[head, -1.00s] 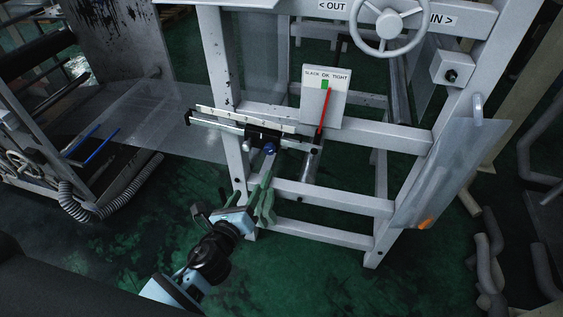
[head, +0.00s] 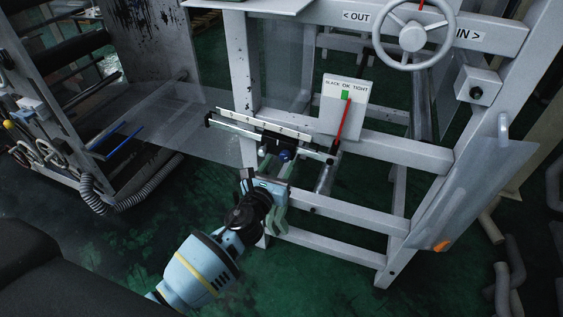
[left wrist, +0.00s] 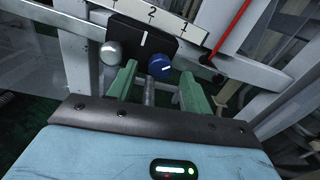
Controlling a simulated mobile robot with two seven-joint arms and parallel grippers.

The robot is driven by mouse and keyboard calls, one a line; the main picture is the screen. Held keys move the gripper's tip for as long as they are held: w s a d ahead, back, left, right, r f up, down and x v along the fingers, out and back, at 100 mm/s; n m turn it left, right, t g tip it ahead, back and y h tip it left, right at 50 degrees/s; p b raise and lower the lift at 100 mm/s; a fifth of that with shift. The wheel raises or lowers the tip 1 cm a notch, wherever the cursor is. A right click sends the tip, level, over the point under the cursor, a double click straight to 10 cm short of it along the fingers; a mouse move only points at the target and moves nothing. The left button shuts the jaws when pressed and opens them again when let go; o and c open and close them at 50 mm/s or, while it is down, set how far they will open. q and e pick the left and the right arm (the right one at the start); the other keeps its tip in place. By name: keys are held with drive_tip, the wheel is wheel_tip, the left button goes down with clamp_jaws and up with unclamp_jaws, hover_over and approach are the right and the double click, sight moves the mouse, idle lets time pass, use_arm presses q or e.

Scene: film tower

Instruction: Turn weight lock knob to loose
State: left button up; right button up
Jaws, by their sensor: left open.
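The weight lock knob is a small blue round knob (left wrist: 160,66) with a white mark, on the front of a black sliding weight block (left wrist: 143,36) under a numbered scale bar (head: 262,125). In the head view the knob (head: 285,155) shows just beyond my left gripper. My left gripper (left wrist: 158,92) is open, with green fingers pointing at the block. In the left wrist view the knob lies between the two fingers' lines, nearer the right one, and is not gripped. A silver ball-like part (left wrist: 111,53) sits left of the knob. My right gripper is not in view.
A white frame (head: 350,215) carries the scale. A panel marked SLACK, OK, TIGHT (head: 347,95) has a red pointer (head: 342,120). A handwheel (head: 413,35) is above right. A clear sheet (head: 455,195) hangs at right. Green floor (head: 310,285) is open in front.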

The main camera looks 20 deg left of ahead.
use_arm(q)
drive_tip(key=shift+w, duration=0.9)
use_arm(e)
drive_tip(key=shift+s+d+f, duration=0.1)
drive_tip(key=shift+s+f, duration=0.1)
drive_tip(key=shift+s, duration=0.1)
use_arm(q)
drive_tip(key=c, duration=1)
drive_tip(key=shift+o, duration=0.2)
